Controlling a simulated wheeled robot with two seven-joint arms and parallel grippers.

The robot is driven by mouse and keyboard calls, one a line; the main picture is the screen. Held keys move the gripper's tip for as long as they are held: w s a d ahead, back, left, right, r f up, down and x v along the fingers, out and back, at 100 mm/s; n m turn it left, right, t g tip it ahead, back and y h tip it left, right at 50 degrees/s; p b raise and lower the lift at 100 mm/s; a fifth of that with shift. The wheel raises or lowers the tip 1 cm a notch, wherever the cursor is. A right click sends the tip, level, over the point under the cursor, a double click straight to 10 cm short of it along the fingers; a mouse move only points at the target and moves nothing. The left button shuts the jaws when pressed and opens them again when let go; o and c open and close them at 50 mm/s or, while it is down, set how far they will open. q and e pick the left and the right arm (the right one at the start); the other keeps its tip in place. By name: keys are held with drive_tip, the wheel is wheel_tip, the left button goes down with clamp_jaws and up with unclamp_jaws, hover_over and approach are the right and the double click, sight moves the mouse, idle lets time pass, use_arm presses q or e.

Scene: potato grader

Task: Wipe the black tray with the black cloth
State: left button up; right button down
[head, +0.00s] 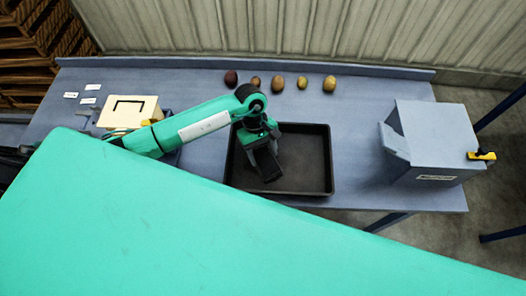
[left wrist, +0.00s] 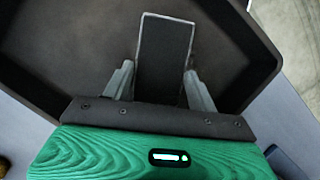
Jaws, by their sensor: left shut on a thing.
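The black tray (head: 310,160) lies on the blue-grey table, with a flat dark floor and raised rim. It fills much of the left wrist view (left wrist: 70,40). My left gripper (head: 264,160) is inside the tray's outline, left of its middle, pointing down. It is shut on the black cloth (left wrist: 165,60), a flat dark rectangle with a pale edge that sticks out between the two fingers. The cloth is hard to tell from the gripper in the head view. I cannot tell whether it touches the tray floor. My right gripper is not in view.
Several potatoes (head: 278,84) lie in a row behind the tray. A grey-blue box (head: 435,125) with a yellow part (head: 482,156) stands at the table's right. A cream box (head: 130,110) and small white labels (head: 88,101) are at the left. The table between tray and grey-blue box is clear.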

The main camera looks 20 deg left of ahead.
use_arm(q)
drive_tip(key=shift+f, duration=0.3)
